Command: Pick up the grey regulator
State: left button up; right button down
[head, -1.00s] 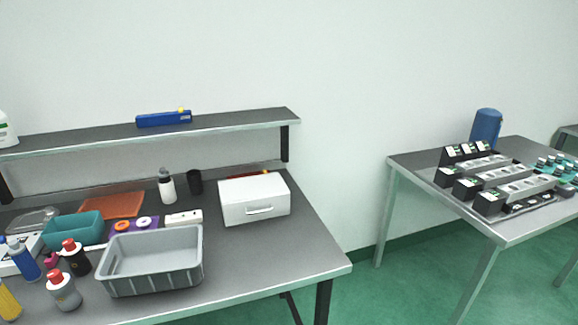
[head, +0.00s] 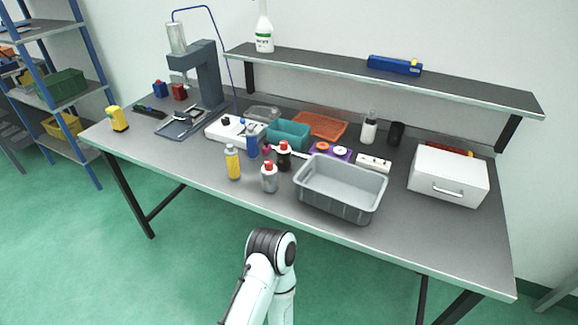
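I cannot pick out a grey regulator among the things in the head view. A grey plastic bin (head: 341,191) stands at the front of the workbench (head: 425,235) and looks empty. Part of one of my arms, white with a dark joint, shows at the bottom middle, in front of the bench and apart from it. Neither of my grippers is in view.
A press-like stand (head: 204,78), yellow bottle (head: 232,162), red-capped grey bottle (head: 269,177), teal bin (head: 288,134) and white drawer box (head: 448,175) stand on the bench. A raised shelf (head: 440,82) runs behind. A rack (head: 62,88) stands left; green floor (head: 95,245) in front is clear.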

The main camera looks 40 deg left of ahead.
aim_at(270, 182)
jog(key=u, duration=1.7)
jog(key=i+j, duration=0.3)
jog(key=j, duration=0.2)
